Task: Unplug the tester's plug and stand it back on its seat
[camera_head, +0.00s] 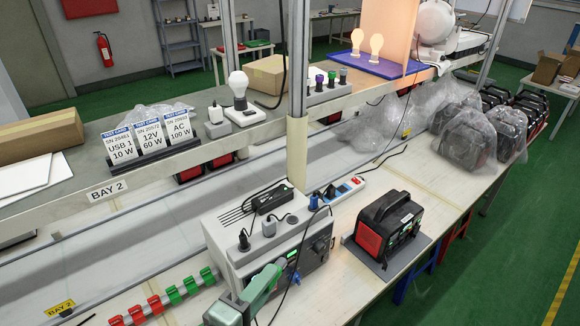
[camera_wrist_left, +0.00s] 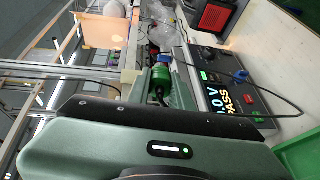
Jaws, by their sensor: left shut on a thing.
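The tester (camera_head: 225,240) is a pale box with a lit green display at the front of the bench. Black and grey plugs (camera_head: 268,226) stand on its top. In the left wrist view its display (camera_wrist_left: 216,90) reads 0.0 V and PASS, with a blue plug (camera_wrist_left: 240,76) and cable beside it. My left gripper (camera_head: 274,270) is close in front of the tester's left front side. In the wrist view it is shut on a green plug (camera_wrist_left: 158,80) with a dark cable end. The fingers hide the plug in the head view. My right gripper is out of view.
A red-and-black power station (camera_head: 388,226) sits on a grey plate right of the tester. A power strip (camera_head: 345,192) lies behind. Red and green clips (camera_head: 173,294) line a rail at lower left. A raised shelf (camera_head: 200,150) crosses behind. Loose cables hang around the tester.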

